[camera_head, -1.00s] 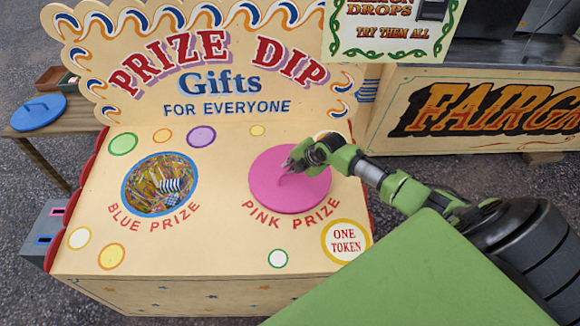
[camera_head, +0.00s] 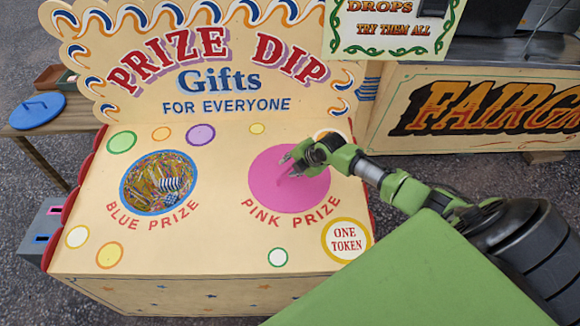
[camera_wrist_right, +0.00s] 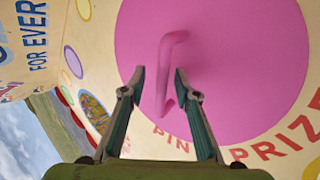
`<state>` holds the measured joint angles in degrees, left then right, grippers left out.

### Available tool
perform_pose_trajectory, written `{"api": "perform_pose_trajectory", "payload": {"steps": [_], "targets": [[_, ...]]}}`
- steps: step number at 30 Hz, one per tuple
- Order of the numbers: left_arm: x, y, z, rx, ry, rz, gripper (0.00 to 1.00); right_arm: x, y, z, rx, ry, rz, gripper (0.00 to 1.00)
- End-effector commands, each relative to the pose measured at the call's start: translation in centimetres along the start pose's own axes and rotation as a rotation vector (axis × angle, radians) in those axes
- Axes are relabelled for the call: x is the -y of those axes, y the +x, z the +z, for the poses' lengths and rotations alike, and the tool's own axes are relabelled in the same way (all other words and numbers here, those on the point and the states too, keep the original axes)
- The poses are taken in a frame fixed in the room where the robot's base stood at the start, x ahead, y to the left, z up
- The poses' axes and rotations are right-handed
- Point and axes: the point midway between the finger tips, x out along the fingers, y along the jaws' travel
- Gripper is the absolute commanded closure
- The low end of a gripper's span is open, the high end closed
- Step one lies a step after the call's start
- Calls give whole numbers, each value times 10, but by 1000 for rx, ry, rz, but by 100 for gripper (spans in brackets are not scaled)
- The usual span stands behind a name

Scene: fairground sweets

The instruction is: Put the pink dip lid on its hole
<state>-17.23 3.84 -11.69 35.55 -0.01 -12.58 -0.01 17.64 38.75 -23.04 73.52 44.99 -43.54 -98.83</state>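The pink dip lid (camera_head: 265,190) lies flat over the pink prize spot of the stall counter, and no gap or raised rim shows around it. It fills much of the right wrist view (camera_wrist_right: 245,70), with its bent pink handle (camera_wrist_right: 165,70) standing up. My right gripper (camera_head: 286,166) is over the lid at its handle. In the right wrist view its two fingers (camera_wrist_right: 159,75) are apart, one on each side of the handle, with gaps showing. The hole itself is hidden under the lid. My left gripper is not in view.
The blue prize hole (camera_head: 159,211) on the left is uncovered and holds wrapped prizes in shreds. A blue lid (camera_head: 37,110) lies on a wooden side table (camera_head: 75,121) at the far left. The sign board (camera_head: 300,105) rises behind the counter (camera_head: 210,245).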

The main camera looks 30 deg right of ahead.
Motion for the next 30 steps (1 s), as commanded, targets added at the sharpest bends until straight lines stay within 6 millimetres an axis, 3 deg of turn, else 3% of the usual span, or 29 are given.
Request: {"api": "perform_pose_trajectory", "payload": {"steps": [6,9,11,30], "targets": [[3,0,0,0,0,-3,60,0,0,0,0,0,0,72],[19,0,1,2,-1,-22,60,2,0,0,0,0,-4,72],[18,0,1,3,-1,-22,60,2,-2,0,0,-1,-3,72],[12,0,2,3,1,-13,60,1,-76,1,1,0,0,72]]}}
